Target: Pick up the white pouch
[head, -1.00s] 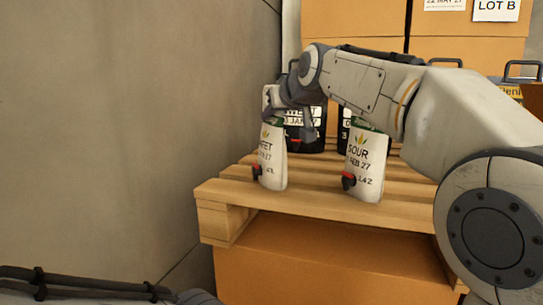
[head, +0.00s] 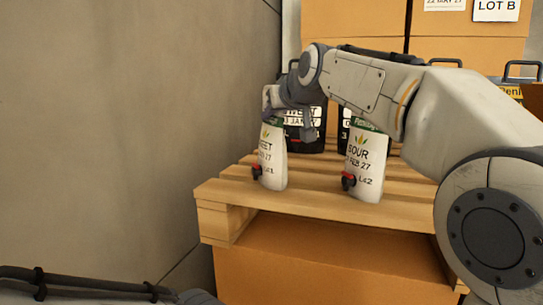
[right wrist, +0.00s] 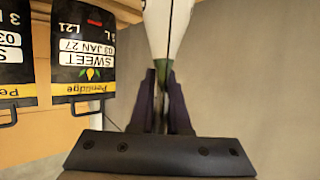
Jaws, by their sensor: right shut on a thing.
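A white pouch (head: 272,160) with a green top, a red spout and lettering ending in "EET" stands upright at the pallet's left front. A second white pouch (head: 364,168), marked "SOUR", stands to its right. My right gripper (head: 278,114) is at the top of the left pouch, hiding part of it. In the right wrist view its fingers (right wrist: 162,80) are shut on that pouch's green top edge, and the white pouch (right wrist: 168,30) is seen edge-on. My left gripper is not in view.
The pouches stand on a slatted wooden pallet (head: 310,205) above a cardboard box (head: 320,262). Black pouches (right wrist: 83,50) stand behind, one marked "SWEET". A grey wall (head: 120,130) is on the left. Stacked cartons (head: 350,18) are at the back.

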